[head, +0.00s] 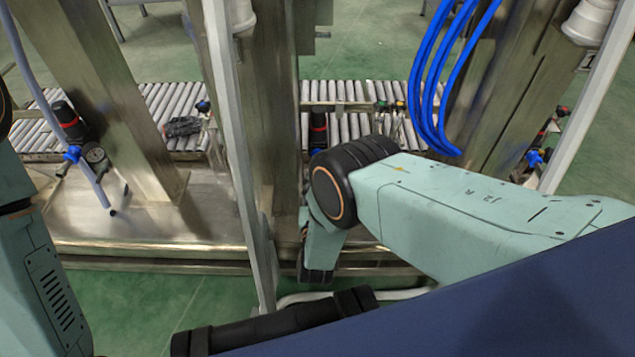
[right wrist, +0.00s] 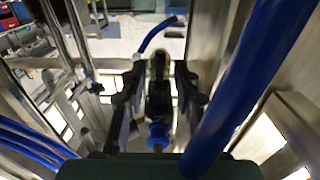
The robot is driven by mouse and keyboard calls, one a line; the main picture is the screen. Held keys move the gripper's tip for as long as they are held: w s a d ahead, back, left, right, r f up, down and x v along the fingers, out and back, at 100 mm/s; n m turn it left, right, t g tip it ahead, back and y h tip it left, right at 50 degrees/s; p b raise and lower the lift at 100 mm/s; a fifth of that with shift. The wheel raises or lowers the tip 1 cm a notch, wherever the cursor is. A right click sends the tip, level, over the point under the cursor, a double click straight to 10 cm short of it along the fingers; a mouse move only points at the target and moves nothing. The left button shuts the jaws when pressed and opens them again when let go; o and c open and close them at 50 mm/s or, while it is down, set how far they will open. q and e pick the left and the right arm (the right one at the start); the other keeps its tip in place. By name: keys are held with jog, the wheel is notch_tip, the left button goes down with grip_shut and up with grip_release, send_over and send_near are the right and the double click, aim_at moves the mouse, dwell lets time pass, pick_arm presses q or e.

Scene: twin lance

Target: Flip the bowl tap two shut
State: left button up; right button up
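In the right wrist view, my right gripper (right wrist: 158,76) has its two dark fingers apart. A dark and brass-coloured fitting with a blue part (right wrist: 158,135) shows between them; I cannot tell whether the fingers touch it. It may be a tap, but I see no marking that numbers it. In the head view, a blue-handled tap (head: 72,154) sits by a gauge at the left, and another blue-handled tap (head: 535,158) is at the right.
Blue hoses (head: 440,85) hang at the right of the head view; a thick blue hose (right wrist: 245,85) crosses close in the right wrist view. Steel columns (head: 100,90) and a pale upright bar (head: 235,150) stand ahead. A roller conveyor (head: 345,130) lies behind.

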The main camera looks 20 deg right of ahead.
jog(key=shift+s+f, duration=0.1)
jog(key=shift+s, duration=0.05)
jog(key=v, duration=0.7)
jog(key=shift+s, duration=0.15)
dwell(0.4)
jog(key=s+d+f+g, duration=0.1)
jog(key=d, duration=0.1)
jog(key=s+d+f+n+g+y, duration=0.1)
jog(key=d+g, duration=0.1)
jog(key=s+d+f+n+g+y, duration=0.1)
jog(key=d+f, duration=0.1)
jog(key=shift+s+d+g, duration=0.15)
jog(key=shift+d+g, duration=0.05)
jog(key=shift+g, duration=0.2)
jog(key=s+d+r+g+y, duration=0.2)
jog(key=s+g, duration=0.4)
jog(key=s, duration=0.8)
jog(key=s+d+r+g+y, duration=0.15)
jog(key=s+g, duration=0.45)
jog(key=s, duration=0.7)
notch_tip(320, 180, up, 14)
jog(key=n+p, duration=0.1)
jog(key=p, duration=1.2)
jog(key=shift+s+a, duration=0.3)
jog(key=shift+s, duration=0.1)
